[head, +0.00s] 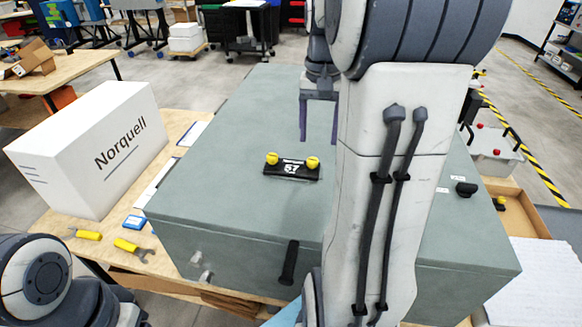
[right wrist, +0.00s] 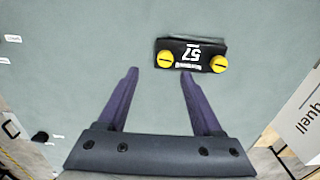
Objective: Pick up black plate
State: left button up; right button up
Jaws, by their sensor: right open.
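The black plate (head: 291,171) lies on top of the grey-green analyser box (head: 235,130). In the right wrist view the plate (right wrist: 190,55) lies beyond the fingertips, a little right of centre. My left gripper is not in view; only part of my left arm shows at lower left.
A white Norquell box (head: 95,150) stands on the wooden table left of the analyser. Yellow-handled tools (head: 132,247) and a small blue item (head: 134,222) lie in front of it. A black handle (head: 289,262) is on the analyser's front face. The top around the plate is clear.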

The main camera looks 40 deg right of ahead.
aim_at(313, 160)
jog(key=f, duration=0.4)
jog(key=f+p, duration=0.1)
jog(key=f, duration=0.1)
jog(key=shift+w+a+f, duration=0.25)
jog(key=shift+a+f, duration=0.1)
grip_shut()
